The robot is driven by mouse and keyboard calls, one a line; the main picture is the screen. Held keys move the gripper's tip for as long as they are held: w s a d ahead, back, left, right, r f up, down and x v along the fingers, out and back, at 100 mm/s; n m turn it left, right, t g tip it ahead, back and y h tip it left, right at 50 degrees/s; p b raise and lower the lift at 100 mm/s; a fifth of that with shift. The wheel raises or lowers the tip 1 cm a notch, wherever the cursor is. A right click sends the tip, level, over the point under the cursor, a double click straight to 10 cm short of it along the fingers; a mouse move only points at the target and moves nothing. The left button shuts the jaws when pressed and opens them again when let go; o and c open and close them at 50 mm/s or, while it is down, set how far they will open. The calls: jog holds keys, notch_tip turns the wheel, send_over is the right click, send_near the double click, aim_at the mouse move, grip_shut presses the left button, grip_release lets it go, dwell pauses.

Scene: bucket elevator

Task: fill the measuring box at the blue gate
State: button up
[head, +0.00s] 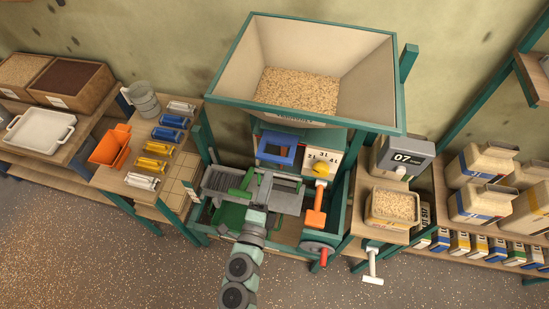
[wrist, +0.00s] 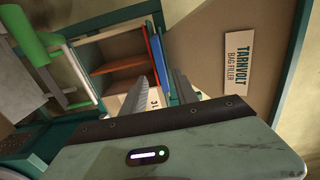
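The blue gate (head: 277,151) is a square blue frame under the hopper's front; a blue edge (wrist: 157,62) shows in the wrist view. I cannot clearly make out the measuring box; the wrist view shows an opening with orange-brown inner panels (wrist: 120,66).
The hopper (head: 235,65) holds grain (head: 296,91). A green handle (wrist: 24,38) stands close to my gripper. A scale reading 07 (head: 405,158) and a grain-filled container (head: 393,206) are at right.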

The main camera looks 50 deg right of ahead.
aim_at(274, 158)
jog(key=p+x, duration=0.1)
jog(key=x, duration=0.7)
jog(key=shift+r+p, duration=0.1)
jog(key=shift+p, duration=0.2)
jog(key=shift+w+d, duration=0.1)
jog(key=shift+d, duration=0.15)
grip_shut()
dwell(0.8)
